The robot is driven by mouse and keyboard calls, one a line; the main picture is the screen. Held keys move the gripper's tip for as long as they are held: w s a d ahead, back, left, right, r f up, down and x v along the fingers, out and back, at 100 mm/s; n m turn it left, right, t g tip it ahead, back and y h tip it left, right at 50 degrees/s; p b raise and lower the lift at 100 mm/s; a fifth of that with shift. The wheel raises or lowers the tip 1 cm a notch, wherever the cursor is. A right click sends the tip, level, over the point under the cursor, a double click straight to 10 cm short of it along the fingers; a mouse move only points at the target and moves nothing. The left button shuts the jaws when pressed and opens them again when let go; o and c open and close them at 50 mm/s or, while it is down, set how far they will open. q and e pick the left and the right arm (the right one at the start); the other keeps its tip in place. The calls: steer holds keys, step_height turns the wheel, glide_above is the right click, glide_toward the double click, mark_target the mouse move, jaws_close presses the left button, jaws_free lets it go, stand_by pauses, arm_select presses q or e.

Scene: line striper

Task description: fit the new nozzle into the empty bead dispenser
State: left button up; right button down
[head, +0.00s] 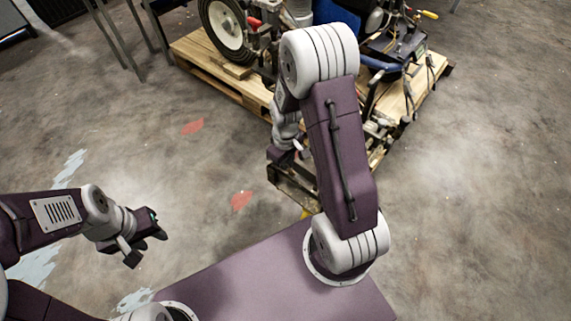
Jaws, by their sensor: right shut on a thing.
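My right arm reaches out over the line striper (265,35), which stands on a wooden pallet. My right gripper (284,155) points down at the near corner of the pallet, beside the arm's upper link. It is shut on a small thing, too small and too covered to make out. I cannot pick out the new nozzle or the empty bead dispenser; my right arm hides much of the machine's near side. My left gripper (146,247) is open and empty, with its fingers apart, over the floor at the lower left.
The wooden pallet (192,58) carries the striper's white-rimmed wheel (226,26) and a dark unit (408,50) with cables at the right. Metal legs (122,35) stand at the upper left. The concrete floor between is clear, with red patches (240,201) and worn pale paint.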

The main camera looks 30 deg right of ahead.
steer(key=shift+f+b, duration=0.65)
steer(key=shift+f, duration=0.45)
steer(key=shift+r+p, duration=0.3)
steer(key=shift+p, duration=0.4)
stand_by(1.1)
steer(key=shift+f, duration=0.35)
stand_by(0.7)
steer(key=shift+r+p, duration=0.1)
steer(key=shift+p, duration=0.3)
steer(key=shift+r+p, duration=0.25)
steer(key=shift+p, duration=0.15)
